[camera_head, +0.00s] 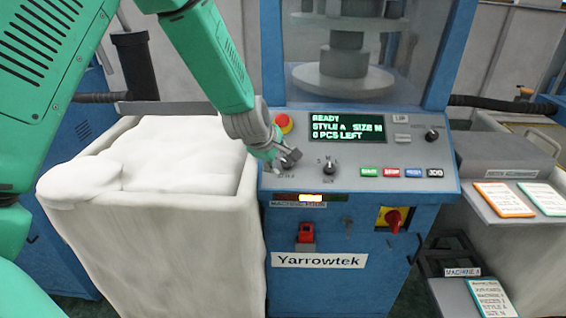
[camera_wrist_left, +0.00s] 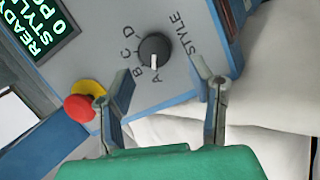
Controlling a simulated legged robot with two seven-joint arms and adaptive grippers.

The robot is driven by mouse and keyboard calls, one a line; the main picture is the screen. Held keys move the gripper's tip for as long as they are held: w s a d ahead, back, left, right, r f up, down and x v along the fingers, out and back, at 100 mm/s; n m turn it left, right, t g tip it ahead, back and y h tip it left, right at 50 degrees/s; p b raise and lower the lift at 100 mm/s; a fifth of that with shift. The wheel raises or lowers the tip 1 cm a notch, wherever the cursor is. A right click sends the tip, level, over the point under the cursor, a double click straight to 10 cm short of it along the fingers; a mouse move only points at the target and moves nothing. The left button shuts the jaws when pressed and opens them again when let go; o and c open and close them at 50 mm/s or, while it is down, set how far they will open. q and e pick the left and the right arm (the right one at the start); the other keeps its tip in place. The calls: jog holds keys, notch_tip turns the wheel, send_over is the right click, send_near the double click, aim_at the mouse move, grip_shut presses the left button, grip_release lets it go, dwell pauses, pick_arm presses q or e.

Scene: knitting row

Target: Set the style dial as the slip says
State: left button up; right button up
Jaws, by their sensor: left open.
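The style dial (camera_wrist_left: 154,48) is a round black knob on the grey panel, with letters A to D and the word STYLE around it. Its white mark points at A. My left gripper (camera_wrist_left: 165,82) is open, its fingers on either side of and short of the dial in the wrist view. In the head view the left gripper (camera_head: 278,157) is at the panel's left end, partly covering the dial (camera_head: 291,157). The display (camera_head: 348,127) reads READY, STYLE A, SIZE M, 0 PCS LEFT. A blue-edged slip (camera_head: 489,297) lies at lower right; its print is too small to read surely.
The size dial (camera_head: 329,167) sits just right of the style dial. A red and yellow stop button (camera_head: 284,122) is close behind the gripper. A white-lined bin (camera_head: 160,220) stands left. Orange-edged (camera_head: 503,200) and green-edged (camera_head: 545,198) cards lie on the right shelf.

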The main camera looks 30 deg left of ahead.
aim_at(290, 163)
pick_arm(q)
jog(key=shift+x, duration=0.8)
jog(key=shift+w+f, duration=0.15)
jog(key=shift+f, duration=0.15)
jog(key=d, duration=0.3)
jog(key=shift+w+r, duration=0.2)
jog(key=shift+w, duration=0.1)
jog(key=shift+d, duration=0.15)
jog(key=shift+a, duration=0.4)
jog(key=c, duration=0.7)
jog(key=shift+s+a+f, duration=0.1)
jog(key=shift+a+f, duration=0.05)
jog(key=shift+a, duration=0.3)
grip_shut()
jog(key=shift+a+f, duration=0.1)
jog(key=shift+a, duration=0.3)
jog(key=shift+d, duration=0.4)
pick_arm(e)
jog(key=shift+d+f, duration=0.1)
jog(key=shift+d, duration=0.5)
